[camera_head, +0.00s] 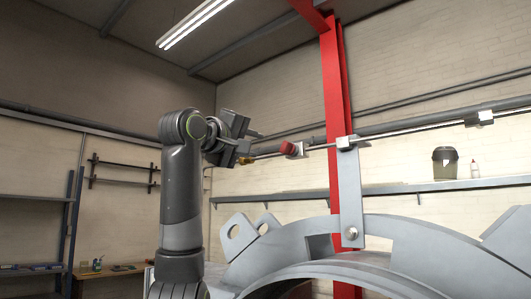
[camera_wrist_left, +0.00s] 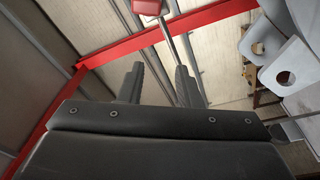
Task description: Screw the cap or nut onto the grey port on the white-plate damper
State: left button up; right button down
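My left gripper (camera_head: 254,147) is raised in the middle of the head view. In the left wrist view its two fingers (camera_wrist_left: 159,85) stand apart with nothing clearly held between them. A red piece with a pale end (camera_head: 291,149) sits on a thin rod just right of the fingertips; it also shows at the top edge of the left wrist view (camera_wrist_left: 151,7). The rod's end runs close to one finger; whether they touch I cannot tell. A pale upright plate (camera_head: 350,190) stands on the large grey ring (camera_head: 410,235). I cannot make out a grey port or a loose cap or nut.
A red column (camera_head: 334,90) stands behind the ring. A wall shelf (camera_head: 420,187) carries a dark tub (camera_head: 445,162) and a small bottle (camera_head: 474,168). Grey ring lugs with holes (camera_head: 240,232) rise right of my left arm.

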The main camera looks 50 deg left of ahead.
aim_at(283, 146)
pick_arm(q)
jog(key=d+n+h+b, duration=0.2)
jog(key=d+n+b, duration=0.3)
jog(key=n, duration=1.1)
jog(key=shift+s+d+f+g, duration=0.3)
jog(key=shift+s+d+f, duration=0.05)
jog(key=shift+s+d, duration=0.1)
jog(key=shift+w, duration=0.1)
jog(key=shift+w+a+r, duration=0.1)
jog(key=shift+w, duration=0.55)
jog(key=shift+w+a+p, duration=0.15)
jog(key=shift+w+p, duration=0.75)
jog(key=shift+w, duration=0.6)
grip_shut()
